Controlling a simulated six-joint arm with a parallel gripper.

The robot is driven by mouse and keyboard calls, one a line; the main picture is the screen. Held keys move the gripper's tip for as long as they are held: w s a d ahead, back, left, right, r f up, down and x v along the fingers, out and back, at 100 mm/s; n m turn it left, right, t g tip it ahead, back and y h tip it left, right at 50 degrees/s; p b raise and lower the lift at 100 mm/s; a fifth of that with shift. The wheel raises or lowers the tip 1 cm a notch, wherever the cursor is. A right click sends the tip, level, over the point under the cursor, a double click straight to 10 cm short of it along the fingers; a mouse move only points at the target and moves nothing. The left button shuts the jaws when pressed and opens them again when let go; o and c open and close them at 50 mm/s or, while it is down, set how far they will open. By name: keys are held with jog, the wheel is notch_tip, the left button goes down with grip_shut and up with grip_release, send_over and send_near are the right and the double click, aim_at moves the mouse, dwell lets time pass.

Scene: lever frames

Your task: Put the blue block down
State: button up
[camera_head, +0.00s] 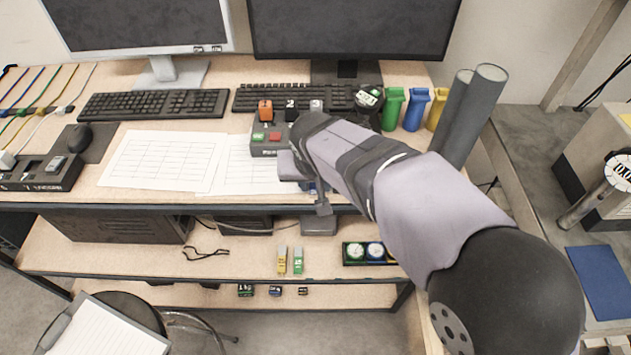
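My arm reaches in from the lower right, over the front edge of the desk. My gripper (316,190) is at its far end, low over the edge of the white paper sheets, in front of the grey control box (264,151). The wrist hides much of the gripper. One dark finger shows, pointing down past the desk's front edge.
The desk (95,196) holds paper sheets (160,160), keyboards (155,104), and green, blue and yellow holders (415,108) beside grey tubes (474,110). A lower shelf (130,262) carries small yellow and green items (290,261) and a tray of round pieces (347,254).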

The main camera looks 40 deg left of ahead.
jog(key=b+v, duration=0.1)
jog(key=v, duration=1.1)
jog(key=shift+r, duration=0.2)
jog(key=shift+w, duration=0.15)
jog(key=w+d+f+m+h, duration=0.1)
jog(key=w+d+f, duration=0.25)
jog(key=d, duration=0.45)
jog(key=w+d+f+m+g+h, duration=0.1)
jog(key=w+d+f+m, duration=0.1)
jog(key=w+d, duration=0.4)
jog(key=w+d+f+m+h, duration=0.1)
jog(key=w+d+f, duration=0.2)
jog(key=d, duration=0.6)
jog(key=s+d+f+m+g, duration=0.1)
jog(key=s+d+f, duration=0.4)
jog(key=d, duration=0.6)
jog(key=s+d+f+m+g, duration=0.1)
jog(key=s+d+f+m, duration=0.3)
jog(key=d, duration=0.8)
jog(key=shift+s+f, duration=0.45)
jog(key=shift+f, duration=0.05)
jog(key=shift+a, duration=0.1)
